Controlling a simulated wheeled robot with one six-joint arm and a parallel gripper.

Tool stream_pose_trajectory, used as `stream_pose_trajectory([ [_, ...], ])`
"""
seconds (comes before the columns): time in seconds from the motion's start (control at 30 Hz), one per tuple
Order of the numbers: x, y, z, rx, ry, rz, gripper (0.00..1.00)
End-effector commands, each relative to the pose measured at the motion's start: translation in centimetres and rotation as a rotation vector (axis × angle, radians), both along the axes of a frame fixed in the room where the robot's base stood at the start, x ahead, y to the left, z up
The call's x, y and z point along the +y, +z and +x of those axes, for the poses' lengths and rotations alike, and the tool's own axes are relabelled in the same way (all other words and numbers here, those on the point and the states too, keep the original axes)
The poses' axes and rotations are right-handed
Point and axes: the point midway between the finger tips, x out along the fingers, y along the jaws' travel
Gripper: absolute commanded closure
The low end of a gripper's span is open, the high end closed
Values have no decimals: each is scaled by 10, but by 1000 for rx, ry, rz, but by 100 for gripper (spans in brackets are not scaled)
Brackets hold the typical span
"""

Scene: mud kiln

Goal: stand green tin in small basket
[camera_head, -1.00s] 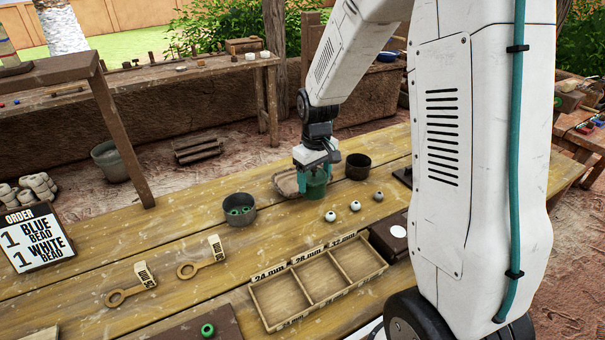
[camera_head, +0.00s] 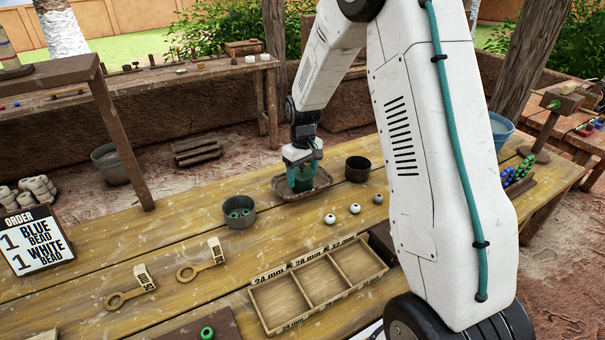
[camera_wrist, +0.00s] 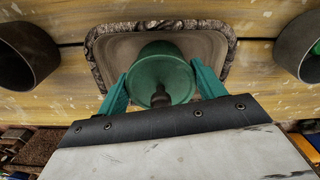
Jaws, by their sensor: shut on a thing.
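The green tin (camera_head: 301,181) is between the teal fingers of my gripper (camera_head: 303,172), which is shut on it. In the wrist view the tin (camera_wrist: 160,68) is seen from above, with a dark knob-like part at its near side and a gripper finger on each side. The small basket (camera_head: 322,182) is a shallow, rounded tray with a dark woven rim. In the wrist view its rim (camera_wrist: 228,35) surrounds the far part of the tin, so the tin is over or in the basket. I cannot tell whether the tin touches the basket floor.
A grey tin with green beads (camera_head: 239,211) stands left of the basket, and a dark empty tin (camera_head: 357,168) stands right. Several white beads (camera_head: 354,208) lie in front. A three-compartment wooden tray (camera_head: 318,283) and two wooden gauges (camera_head: 201,259) are nearer.

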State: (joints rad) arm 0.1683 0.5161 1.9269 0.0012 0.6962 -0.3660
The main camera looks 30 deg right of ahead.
Motion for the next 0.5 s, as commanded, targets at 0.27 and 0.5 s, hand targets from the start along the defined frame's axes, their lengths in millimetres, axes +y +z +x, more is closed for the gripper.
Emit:
stream_pose_trajectory([
  [0.27,0,-3,0,0,0,0,10],
  [0.5,0,-3,0,0,0,0,10],
])
